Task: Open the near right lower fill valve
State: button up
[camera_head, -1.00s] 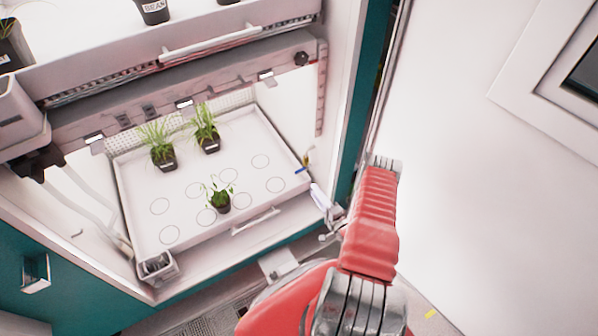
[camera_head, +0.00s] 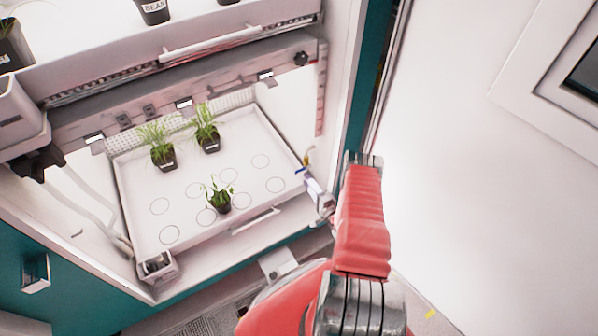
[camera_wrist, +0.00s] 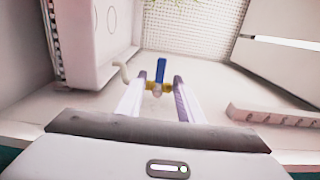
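The fill valve (camera_head: 307,158) is a small brass fitting with a blue lever (camera_head: 299,171), at the right edge of the lower tray. In the wrist view the brass body (camera_wrist: 152,87) shows with the blue lever (camera_wrist: 161,69) upright in the picture and a pale curved spout to its left. My gripper (camera_head: 312,186) reaches into the lower chamber close to the valve. In the wrist view my gripper (camera_wrist: 156,84) is open, its two pale fingers on either side of the valve in the picture. I cannot tell whether they touch it.
The lower tray (camera_head: 255,118) holds several potted plants and printed circles. A shelf edge with a handle (camera_head: 210,45) runs above. The chamber's right wall and teal post (camera_head: 364,110) stand close beside my arm. A pale ledge (camera_wrist: 270,117) shows at right in the wrist view.

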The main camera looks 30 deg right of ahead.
aim_at(299, 172)
jog(key=w, duration=0.7)
jog(key=shift+w+d, duration=0.15)
jog(key=shift+d, duration=0.05)
jog(key=shift+c, duration=0.6)
grip_shut()
jog(key=shift+a, duration=0.1)
